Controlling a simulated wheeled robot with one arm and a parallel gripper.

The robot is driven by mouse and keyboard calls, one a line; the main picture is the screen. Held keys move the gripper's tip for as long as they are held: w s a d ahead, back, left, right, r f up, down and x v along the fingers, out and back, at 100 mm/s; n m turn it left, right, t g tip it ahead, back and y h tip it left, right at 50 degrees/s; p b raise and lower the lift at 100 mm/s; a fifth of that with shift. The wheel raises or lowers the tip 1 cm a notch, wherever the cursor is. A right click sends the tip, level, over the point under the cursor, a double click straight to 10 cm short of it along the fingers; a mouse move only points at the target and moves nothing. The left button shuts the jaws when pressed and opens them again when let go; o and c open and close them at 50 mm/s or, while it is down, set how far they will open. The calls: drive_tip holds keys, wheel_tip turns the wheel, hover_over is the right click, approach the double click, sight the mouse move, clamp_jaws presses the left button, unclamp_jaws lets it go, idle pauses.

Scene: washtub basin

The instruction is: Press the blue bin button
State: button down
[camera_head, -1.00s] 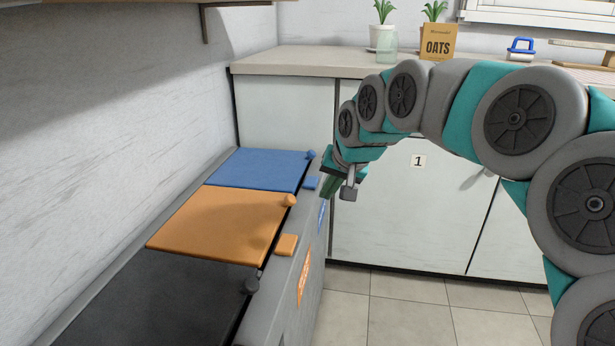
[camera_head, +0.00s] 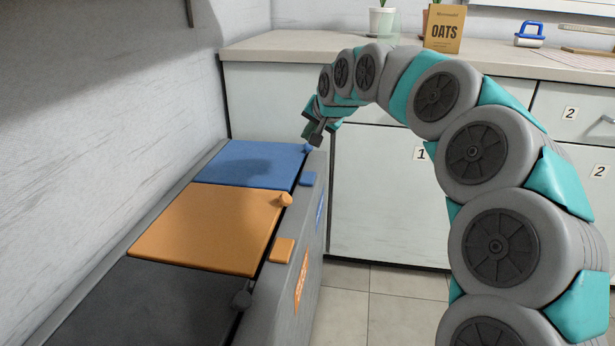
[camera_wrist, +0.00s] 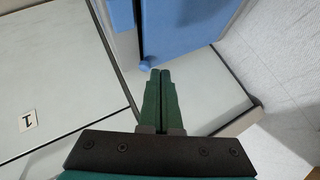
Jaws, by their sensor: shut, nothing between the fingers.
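The blue bin button (camera_head: 308,180) is a small blue block on the bin's front edge, beside the blue lid (camera_head: 250,165). In the wrist view, a blue block at the top left looks like the button (camera_wrist: 122,14), next to the blue lid (camera_wrist: 185,28). My gripper (camera_head: 315,138) is near the back front corner of the blue lid, close to its round knob, and apart from the button. In the wrist view my gripper (camera_wrist: 160,72) has its green fingers shut and empty, with tips just below the blue knob (camera_wrist: 146,63).
An orange lid (camera_head: 205,230) with its orange button (camera_head: 282,251) and a black lid (camera_head: 150,305) lie nearer. A white cabinet (camera_head: 385,205) and countertop (camera_head: 270,46) stand behind. The tiled floor (camera_head: 390,315) right of the bins is clear.

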sight(309, 179)
drive_tip(key=shift+f+b, duration=2.2)
drive_tip(key=shift+f, duration=2.2)
drive_tip(key=shift+f, duration=0.15)
drive_tip(key=shift+f, duration=0.25)
drive_tip(key=shift+f+b, duration=0.35)
drive_tip(key=shift+f, duration=0.2)
drive_tip(key=shift+r, duration=0.15)
drive_tip(key=shift+r+p, duration=0.45)
drive_tip(key=shift+r, duration=0.35)
drive_tip(key=shift+r, duration=0.1)
